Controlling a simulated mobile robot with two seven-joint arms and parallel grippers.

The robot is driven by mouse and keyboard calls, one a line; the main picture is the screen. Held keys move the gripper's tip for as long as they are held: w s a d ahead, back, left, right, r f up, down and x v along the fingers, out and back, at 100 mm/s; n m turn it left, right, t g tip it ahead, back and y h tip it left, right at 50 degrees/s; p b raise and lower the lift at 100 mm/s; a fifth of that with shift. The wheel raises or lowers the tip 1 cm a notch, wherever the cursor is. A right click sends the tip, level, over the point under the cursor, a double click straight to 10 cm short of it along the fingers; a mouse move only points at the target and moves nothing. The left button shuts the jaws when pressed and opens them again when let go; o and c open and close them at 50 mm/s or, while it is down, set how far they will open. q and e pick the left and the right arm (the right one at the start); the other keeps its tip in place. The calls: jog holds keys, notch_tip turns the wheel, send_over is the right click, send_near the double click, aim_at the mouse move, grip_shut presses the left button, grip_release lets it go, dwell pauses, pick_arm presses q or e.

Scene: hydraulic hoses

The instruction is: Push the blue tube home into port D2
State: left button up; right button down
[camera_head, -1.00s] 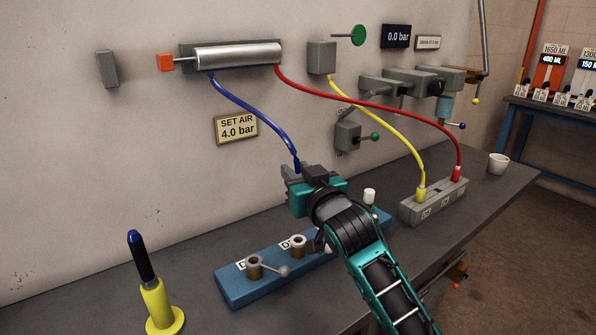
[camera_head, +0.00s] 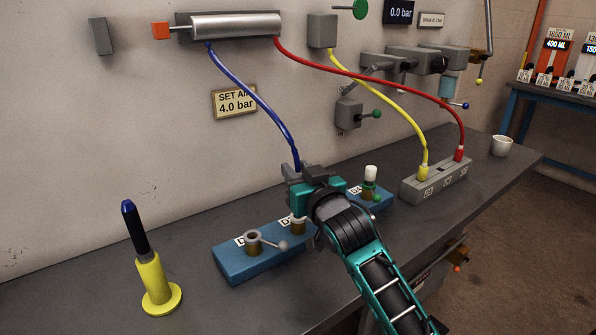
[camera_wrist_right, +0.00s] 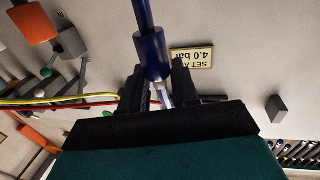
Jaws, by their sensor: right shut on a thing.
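The blue tube (camera_head: 250,98) hangs from the left underside of the silver cylinder and runs down to my right gripper (camera_head: 297,176). My right gripper is shut on its lower end, just below a thicker blue collar, which the right wrist view shows between the fingers (camera_wrist_right: 158,88). The blue port block (camera_head: 265,265) lies on the bench below. The label reading D2 is not legible. My left gripper is not in view.
A white-capped fitting (camera_head: 371,174) stands at the block's right end. The grey block (camera_head: 437,183) with yellow and red hoses is farther right. A yellow stand with a black, blue-tipped tool (camera_head: 152,275) is at front left. A white cup (camera_head: 502,146) sits at right.

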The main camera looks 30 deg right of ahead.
jog(key=shift+p, duration=0.95)
dwell(1.4)
jog(key=shift+f+b, duration=1.1)
jog(key=shift+f, duration=0.85)
jog(key=c, duration=0.8)
grip_release()
jog(key=shift+s, duration=0.1)
jog(key=s, duration=0.8)
jog(key=s+a, duration=0.1)
jog(key=s, duration=0.3)
jog(key=shift+s, duration=0.35)
